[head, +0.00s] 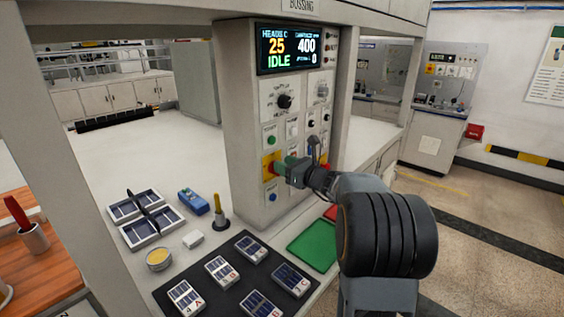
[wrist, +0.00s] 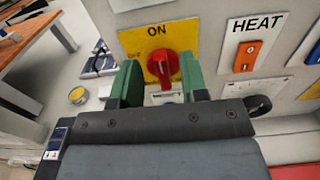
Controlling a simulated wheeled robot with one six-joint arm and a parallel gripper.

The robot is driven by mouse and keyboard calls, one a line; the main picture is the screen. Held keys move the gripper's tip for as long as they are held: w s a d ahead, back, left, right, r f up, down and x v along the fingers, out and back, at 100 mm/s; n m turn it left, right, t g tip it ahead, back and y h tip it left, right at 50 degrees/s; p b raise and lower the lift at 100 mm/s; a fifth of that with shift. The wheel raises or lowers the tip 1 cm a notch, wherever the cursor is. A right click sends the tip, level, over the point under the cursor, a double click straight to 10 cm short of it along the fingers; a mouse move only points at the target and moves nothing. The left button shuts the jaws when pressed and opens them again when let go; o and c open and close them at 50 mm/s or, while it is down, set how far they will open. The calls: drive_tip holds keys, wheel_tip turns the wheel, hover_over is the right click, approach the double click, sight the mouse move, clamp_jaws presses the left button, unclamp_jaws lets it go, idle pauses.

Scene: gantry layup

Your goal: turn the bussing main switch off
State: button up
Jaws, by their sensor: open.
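The main switch (wrist: 161,68) is a red rotary knob on a yellow plate marked ON, on the front of the bussing control panel (head: 252,117). In the wrist view the knob's grip stands roughly upright, pointing toward ON. My gripper (wrist: 163,83) is open, with one green finger on each side of the red knob. I cannot tell whether the fingers touch it. In the head view the yellow plate (head: 268,168) shows beside my gripper (head: 280,169), which hides most of the knob.
An orange HEAT rocker (wrist: 247,56) sits right of the switch. The panel's display (head: 292,48) reads IDLE. Below it are a black dial (head: 285,101) and several buttons. A black mat (head: 232,274) with cell pieces and a green pad (head: 312,252) lie on the bench.

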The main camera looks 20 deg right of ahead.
drive_tip(key=shift+x, duration=0.75)
drive_tip(key=shift+c, duration=0.4)
clamp_jaws()
